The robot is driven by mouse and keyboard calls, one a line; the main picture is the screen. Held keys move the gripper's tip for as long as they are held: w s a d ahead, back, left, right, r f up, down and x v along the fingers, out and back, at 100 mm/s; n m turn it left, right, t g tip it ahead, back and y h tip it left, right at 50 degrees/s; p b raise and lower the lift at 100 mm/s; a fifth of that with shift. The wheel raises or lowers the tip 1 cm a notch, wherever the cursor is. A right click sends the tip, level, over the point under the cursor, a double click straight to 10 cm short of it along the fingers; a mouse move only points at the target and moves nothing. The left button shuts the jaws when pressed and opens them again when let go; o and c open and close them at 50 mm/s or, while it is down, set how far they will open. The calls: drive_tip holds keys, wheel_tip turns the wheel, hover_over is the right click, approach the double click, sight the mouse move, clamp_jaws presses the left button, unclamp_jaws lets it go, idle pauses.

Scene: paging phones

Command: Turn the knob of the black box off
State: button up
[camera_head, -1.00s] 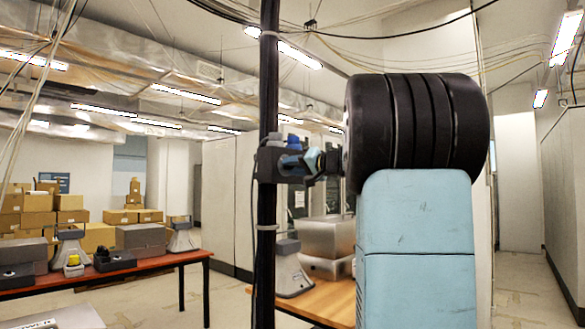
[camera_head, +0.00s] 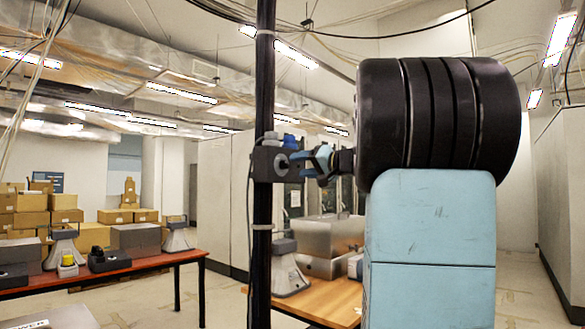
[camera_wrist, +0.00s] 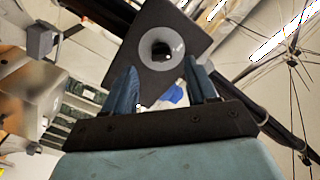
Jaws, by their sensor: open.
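The black box (camera_head: 268,165) is fixed to a dark upright pole, left of my gripper in the head view. In the wrist view the black box (camera_wrist: 140,72) shows its face tilted, with a grey ring around a dark knob (camera_wrist: 161,50). A small blue part (camera_head: 290,142) sits at the box's upper right edge; a blue piece also shows below the box in the wrist view (camera_wrist: 173,95). My gripper (camera_wrist: 160,85) is open, with blue fingers on either side below the knob. My gripper (camera_head: 323,160) points left at the box; head view overlap hides any contact.
The dark pole (camera_head: 264,80) runs top to bottom, with cables along it. A wooden table (camera_head: 325,298) with metal boxes (camera_head: 325,232) stands behind my arm. A red-brown table (camera_head: 150,264) with several devices is at left. Stacked cartons (camera_head: 40,212) stand behind it.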

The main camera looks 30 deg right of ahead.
drive_tip(key=v, duration=0.8)
drive_tip(key=shift+s, duration=0.2)
drive_tip(key=s+a+f+n+g, duration=0.1)
drive_tip(key=s+a+f+g, duration=0.3)
drive_tip(key=a+f, duration=0.5)
drive_tip(key=s+a+f+n+g, duration=0.1)
drive_tip(key=s+a+f+g, duration=0.25)
drive_tip(key=a+f, duration=0.6)
drive_tip(key=s+a+f+n+g+h, duration=0.1)
drive_tip(key=s+a+f+g+h, duration=0.1)
drive_tip(key=s+f, duration=0.4)
drive_tip(key=s+a+f+n+g+h, duration=0.1)
drive_tip(key=s+a+f+g+h, duration=0.1)
drive_tip(key=s+a+f+h, duration=0.2)
drive_tip(key=s+a+f, duration=0.1)
drive_tip(key=s+f, duration=0.2)
drive_tip(key=f, duration=0.1)
drive_tip(key=shift+s+a+f+n, duration=0.2)
drive_tip(key=shift+s+f+n, duration=0.15)
drive_tip(key=shift+n, duration=0.05)
